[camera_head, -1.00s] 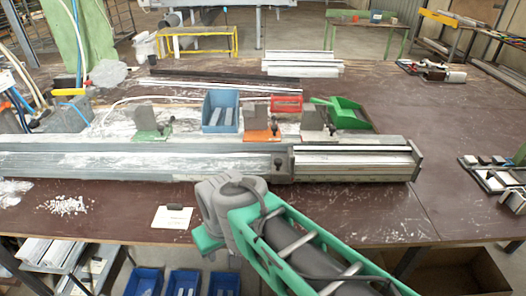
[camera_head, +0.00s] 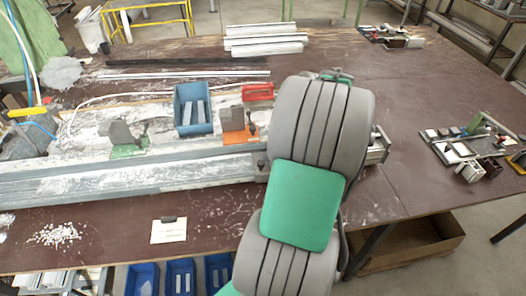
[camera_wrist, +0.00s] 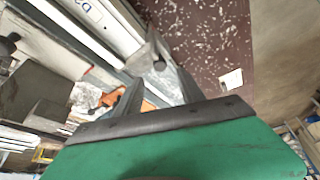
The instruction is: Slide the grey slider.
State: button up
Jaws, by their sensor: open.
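A grey upright block (camera_wrist: 38,95), which looks like the grey slider, shows at the left of the wrist view, with a dark knob (camera_wrist: 8,45) beside it. In the head view my arm hides the grey slider. My gripper (camera_wrist: 158,88) is open. Its two fingers are apart over the rail, with a grey clamp block and its knob (camera_wrist: 159,64) seen beyond them. No finger visibly touches the slider. The green-based slider (camera_head: 122,137) is farther left.
A blue bin (camera_head: 192,108) and a red-handled item (camera_head: 258,91) are behind the rail. A green bin (camera_head: 337,76) is mostly hidden by my arm. A paper tag (camera_head: 168,230) lies in front.

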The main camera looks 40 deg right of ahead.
aim_at(261, 162)
jog(key=p+x, duration=0.1)
jog(key=x, duration=0.6)
jog(key=shift+f, duration=0.2)
jog(key=shift+c, duration=0.6)
grip_shut()
jog(key=shift+w, duration=0.1)
dwell(0.3)
